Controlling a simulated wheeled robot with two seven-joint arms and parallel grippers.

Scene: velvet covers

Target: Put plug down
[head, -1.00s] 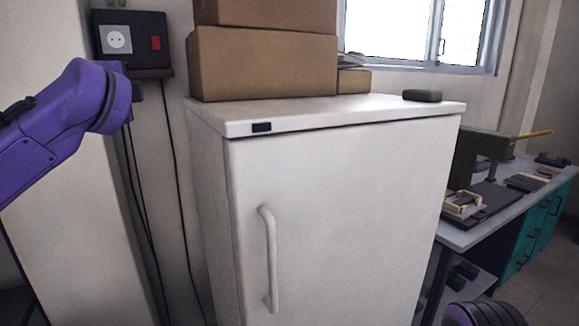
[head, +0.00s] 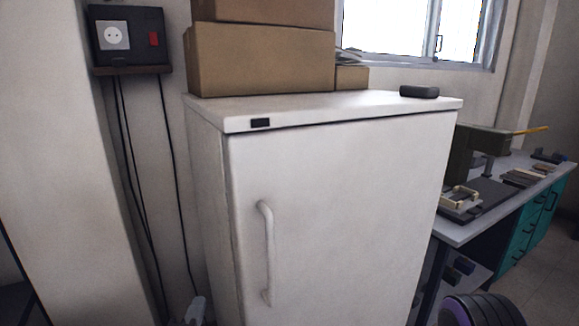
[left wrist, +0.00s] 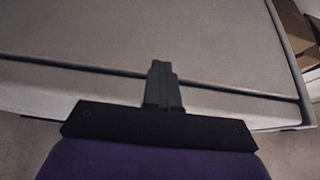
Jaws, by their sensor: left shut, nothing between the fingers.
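I cannot make out the plug for certain. A small pale object (head: 196,310) shows at the bottom edge of the head view, left of the fridge; whether it is the plug I cannot tell. The white wall socket (head: 113,37) has nothing plugged into it. My left gripper (left wrist: 161,68) shows in the left wrist view, its dark fingers shut together with nothing between them. It is in front of a large pale surface with a dark seam. I do not see my left gripper clearly in the head view. My right gripper is not in view.
A white fridge (head: 340,190) stands in the middle, with cardboard boxes (head: 260,58) and a dark block (head: 419,91) on top. Dark cables (head: 130,160) hang left of it below a small shelf (head: 132,70). A workbench (head: 470,222) stands right.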

